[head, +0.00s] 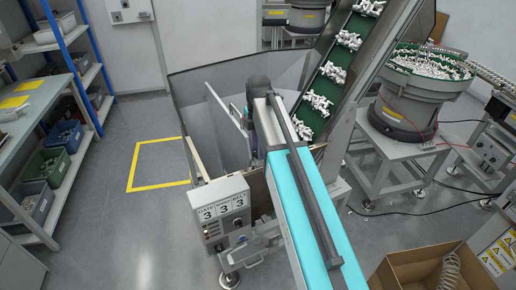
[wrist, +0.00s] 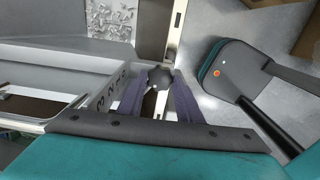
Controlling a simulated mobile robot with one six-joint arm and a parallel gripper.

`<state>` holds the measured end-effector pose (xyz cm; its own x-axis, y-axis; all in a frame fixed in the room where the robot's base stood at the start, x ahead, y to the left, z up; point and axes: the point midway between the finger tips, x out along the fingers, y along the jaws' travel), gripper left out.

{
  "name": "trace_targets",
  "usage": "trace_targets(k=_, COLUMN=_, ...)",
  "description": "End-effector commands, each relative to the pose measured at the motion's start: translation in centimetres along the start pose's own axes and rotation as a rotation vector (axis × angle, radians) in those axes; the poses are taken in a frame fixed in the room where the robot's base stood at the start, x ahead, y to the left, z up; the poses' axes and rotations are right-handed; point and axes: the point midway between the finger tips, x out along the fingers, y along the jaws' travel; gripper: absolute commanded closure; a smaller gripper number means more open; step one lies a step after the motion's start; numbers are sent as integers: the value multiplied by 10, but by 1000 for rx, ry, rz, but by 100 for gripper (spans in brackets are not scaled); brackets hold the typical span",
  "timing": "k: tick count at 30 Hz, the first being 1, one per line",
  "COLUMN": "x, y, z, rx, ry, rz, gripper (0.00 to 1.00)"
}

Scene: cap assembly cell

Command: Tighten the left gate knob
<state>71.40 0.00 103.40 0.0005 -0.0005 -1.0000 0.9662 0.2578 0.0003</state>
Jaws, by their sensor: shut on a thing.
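A dark, lobed knob (wrist: 160,75) sits on a pale upright strip in the wrist view. My gripper (wrist: 159,84) is shut on it, with one purple finger on each side. The far side of the knob is hidden, and I cannot tell how tight it is. In the head view my arm reaches down into the grey hopper (head: 186,92). There my fingertips and the knob are hidden behind the arm.
A green conveyor (head: 326,76) carrying white parts rises at the right. A bowl feeder (head: 405,108) stands beyond it. A cardboard box (head: 395,272) is at lower right. Floor at left is clear.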

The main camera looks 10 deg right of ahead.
Motion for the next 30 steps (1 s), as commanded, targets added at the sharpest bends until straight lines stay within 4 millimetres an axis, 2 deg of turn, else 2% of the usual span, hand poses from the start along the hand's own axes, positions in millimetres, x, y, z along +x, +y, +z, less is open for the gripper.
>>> trace_targets(k=14, x=0, y=0, z=-1, rx=118, ry=2, rz=-2, gripper=90)
trace_targets(k=30, x=0, y=1, z=-1, rx=560, ry=3, rz=-2, gripper=90)
